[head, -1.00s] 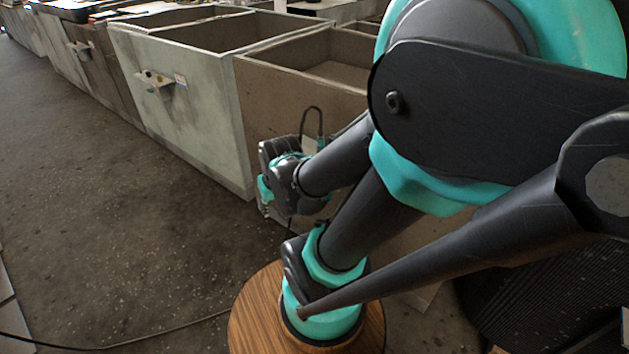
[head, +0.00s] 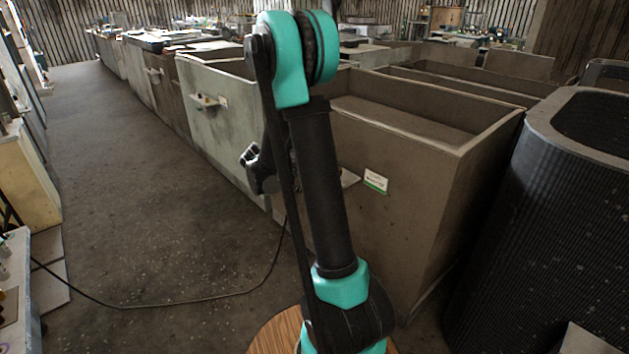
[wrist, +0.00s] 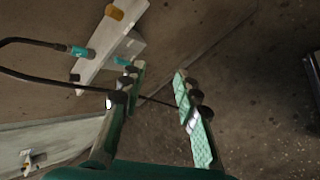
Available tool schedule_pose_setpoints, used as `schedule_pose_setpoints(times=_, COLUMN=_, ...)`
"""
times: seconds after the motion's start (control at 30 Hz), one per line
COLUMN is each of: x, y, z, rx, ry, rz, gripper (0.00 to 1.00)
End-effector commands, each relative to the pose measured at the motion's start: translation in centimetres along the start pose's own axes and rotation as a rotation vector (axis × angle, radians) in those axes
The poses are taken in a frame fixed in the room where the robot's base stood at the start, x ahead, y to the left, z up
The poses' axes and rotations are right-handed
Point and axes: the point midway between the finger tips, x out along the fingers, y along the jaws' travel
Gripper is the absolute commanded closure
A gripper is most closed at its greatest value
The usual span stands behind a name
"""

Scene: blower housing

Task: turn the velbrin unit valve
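No readable name marks the velbrin unit, so I cannot tell which fitting is its valve. In the wrist view, a pale ledge (wrist: 105,45) carries an orange knob (wrist: 115,12) and a teal fitting (wrist: 80,51) with a black hose. My gripper (wrist: 160,78) is open and empty, its fingers apart just right of the ledge. In the head view, my gripper (head: 252,160) is partly hidden by my arm, in front of the bins. A ledge (head: 349,177) beside a white-green label (head: 376,180) on the brown bin is mostly hidden behind my arm.
The grey-green bin (head: 230,130) has its own small fixture (head: 205,101). The brown bin (head: 425,190) stands right of it. A dark ribbed container (head: 560,220) stands at the right. A cable (head: 180,301) lies across the floor. Open floor (head: 130,200) lies left.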

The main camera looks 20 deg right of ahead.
Motion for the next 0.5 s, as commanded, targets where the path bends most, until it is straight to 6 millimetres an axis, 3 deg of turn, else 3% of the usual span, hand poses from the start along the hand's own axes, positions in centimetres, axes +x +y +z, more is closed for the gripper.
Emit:
schedule_pose_setpoints(times=0.2, x=4.4, y=3.1, z=-4.7, rx=-0.242, ry=-0.137, rz=0.118, gripper=0.68)
schedule_pose_setpoints(times=0.5, x=9.7, y=4.5, z=-10.7, rx=-0.557, ry=-0.364, rz=0.25, gripper=0.68)
